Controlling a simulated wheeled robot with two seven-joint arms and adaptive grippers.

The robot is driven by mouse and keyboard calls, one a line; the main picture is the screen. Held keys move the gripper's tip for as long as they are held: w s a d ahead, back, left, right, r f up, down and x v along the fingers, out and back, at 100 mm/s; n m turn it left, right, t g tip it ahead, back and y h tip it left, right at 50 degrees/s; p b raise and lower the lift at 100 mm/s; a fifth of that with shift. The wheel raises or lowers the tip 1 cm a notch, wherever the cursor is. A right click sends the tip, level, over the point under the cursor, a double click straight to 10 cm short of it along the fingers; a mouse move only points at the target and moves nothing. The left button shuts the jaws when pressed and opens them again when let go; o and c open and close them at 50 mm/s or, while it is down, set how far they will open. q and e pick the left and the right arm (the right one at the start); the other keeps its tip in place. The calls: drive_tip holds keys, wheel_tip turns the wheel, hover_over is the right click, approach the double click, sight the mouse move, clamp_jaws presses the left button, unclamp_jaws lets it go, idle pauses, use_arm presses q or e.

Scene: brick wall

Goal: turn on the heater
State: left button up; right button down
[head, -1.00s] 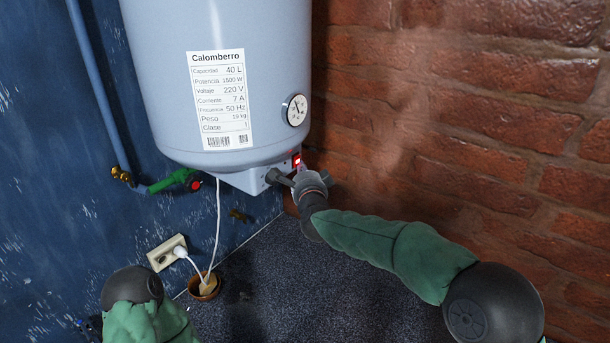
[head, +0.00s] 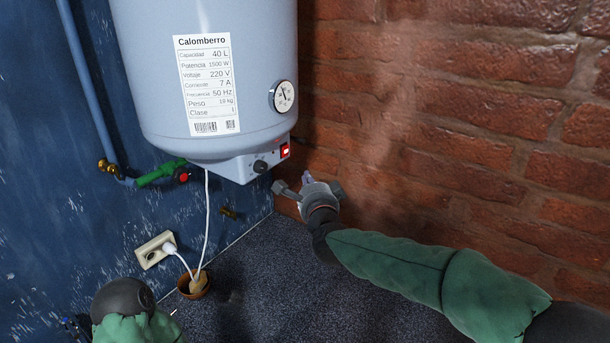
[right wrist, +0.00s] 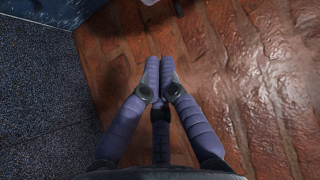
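The heater (head: 150,90) is a large pale-blue tank on the wall, with a white label and a round gauge (head: 283,96). The control box (head: 235,168) under it carries a dark knob (head: 260,166) and a red switch (head: 285,151) that glows. My right gripper (head: 306,177) is below and right of the switch, in front of the brick wall and apart from the box. In the right wrist view its fingers (right wrist: 160,68) meet with nothing between them. My left arm shows at the bottom left; its gripper is not seen.
A white plug sits in a wall socket (head: 155,249), with a cable running up to the heater. A small brown pot (head: 194,287) is on the dark floor. A green valve with a red part (head: 163,174) is left of the box. The brick wall (head: 480,130) is close on the right.

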drive_tip(key=shift+s+d+f, duration=0.15)
drive_tip(key=shift+s, duration=1)
drive_tip(key=shift+s+d, duration=0.1)
drive_tip(key=shift+s, duration=0.05)
